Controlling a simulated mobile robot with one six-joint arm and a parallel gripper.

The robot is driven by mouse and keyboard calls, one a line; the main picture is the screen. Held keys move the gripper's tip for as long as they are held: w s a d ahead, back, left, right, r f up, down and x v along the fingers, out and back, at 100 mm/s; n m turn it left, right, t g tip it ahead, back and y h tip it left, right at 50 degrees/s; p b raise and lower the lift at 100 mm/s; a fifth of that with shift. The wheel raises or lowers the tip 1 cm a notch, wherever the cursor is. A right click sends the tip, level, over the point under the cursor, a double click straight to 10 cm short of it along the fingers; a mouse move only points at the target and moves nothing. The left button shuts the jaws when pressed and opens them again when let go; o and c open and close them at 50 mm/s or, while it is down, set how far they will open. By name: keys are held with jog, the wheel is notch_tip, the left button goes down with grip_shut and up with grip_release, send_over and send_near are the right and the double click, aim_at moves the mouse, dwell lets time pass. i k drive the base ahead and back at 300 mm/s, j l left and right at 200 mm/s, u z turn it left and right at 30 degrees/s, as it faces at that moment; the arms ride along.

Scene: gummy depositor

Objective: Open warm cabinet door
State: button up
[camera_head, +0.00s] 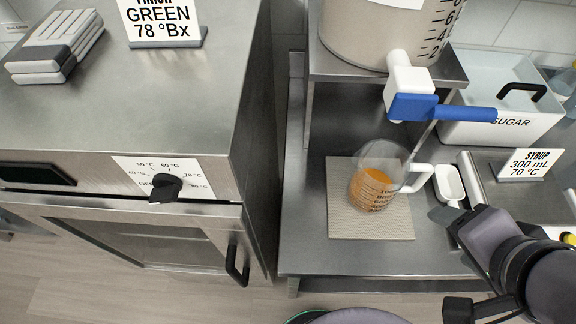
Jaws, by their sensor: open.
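The warm cabinet (75,195) stands at the left, a steel box with a control strip along its front. Its door (60,222) has a steel frame and a glass window (150,245), and looks shut. A black vertical handle (235,262) sits at the door's right side. A black dial (165,187) with temperature marks is above the door. My gripper (460,213) is at the right, over the steel bench by the white scoop, well away from the handle. It is open, and I see nothing held in it; my arm partly hides it.
A glass jug of orange liquid (376,187) stands on a beige mat (345,222). A white scoop (449,185) lies beside it. A large pot with a blue-handled tap (440,107) stands above. Floor (75,295) shows clear before the cabinet.

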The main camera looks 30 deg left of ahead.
aim_at(228, 227)
jog(key=u, duration=0.4)
jog(key=k+j+u, duration=0.1)
jog(key=u, duration=0.35)
jog(key=j+u, duration=0.1)
jog(key=u, duration=0.3)
jog(key=k+j+u, duration=0.1)
jog(key=u, duration=0.35)
jog(key=j+u, duration=0.1)
jog(key=u, duration=0.3)
jog(key=j+u, duration=0.1)
jog(key=u, duration=0.35)
